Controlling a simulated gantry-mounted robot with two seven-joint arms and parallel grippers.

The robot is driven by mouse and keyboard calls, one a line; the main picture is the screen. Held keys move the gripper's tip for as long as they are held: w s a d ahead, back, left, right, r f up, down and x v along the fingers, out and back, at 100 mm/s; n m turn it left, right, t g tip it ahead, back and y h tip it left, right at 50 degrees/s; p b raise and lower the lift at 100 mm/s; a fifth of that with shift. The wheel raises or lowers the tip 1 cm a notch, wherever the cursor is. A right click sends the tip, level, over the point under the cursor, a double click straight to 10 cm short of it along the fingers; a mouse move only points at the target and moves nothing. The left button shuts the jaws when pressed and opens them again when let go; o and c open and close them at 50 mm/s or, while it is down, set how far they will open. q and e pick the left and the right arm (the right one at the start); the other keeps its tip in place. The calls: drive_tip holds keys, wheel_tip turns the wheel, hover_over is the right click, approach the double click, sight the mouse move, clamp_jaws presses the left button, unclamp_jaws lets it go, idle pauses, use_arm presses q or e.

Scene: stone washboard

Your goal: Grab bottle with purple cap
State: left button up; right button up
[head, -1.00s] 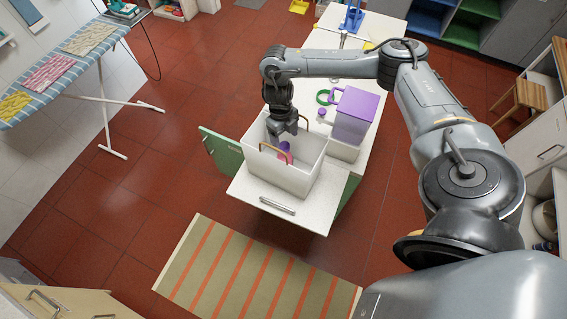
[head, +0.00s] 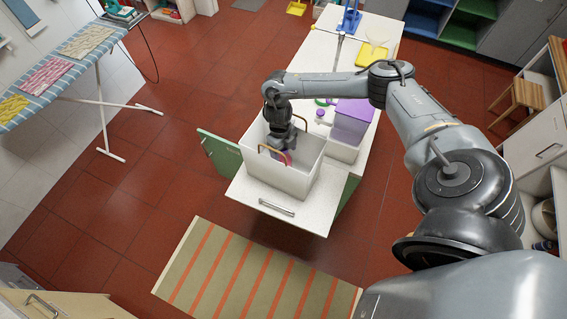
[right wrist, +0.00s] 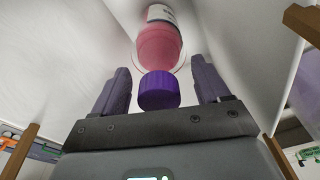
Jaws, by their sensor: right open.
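The bottle is pink with a white label and a purple cap. In the right wrist view the pink bottle (right wrist: 160,42) stands beyond the fingers, and its purple cap (right wrist: 158,91) shows between the two fingers. My right gripper (right wrist: 162,85) is open, with a finger on each side of the cap and gaps on both sides. In the head view my right gripper (head: 279,151) reaches down into a white bin (head: 277,175), and only a little of the bottle (head: 287,158) shows beside it. My left gripper is not in view.
The bin has a wooden handle (head: 272,154) close to my gripper and stands on a white counter (head: 325,212). A purple-lidded container (head: 353,119) stands right behind it. A striped rug (head: 255,270) lies on the floor in front.

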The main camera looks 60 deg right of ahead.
clamp_jaws()
idle(0.3)
drive_tip(key=shift+r, duration=0.2)
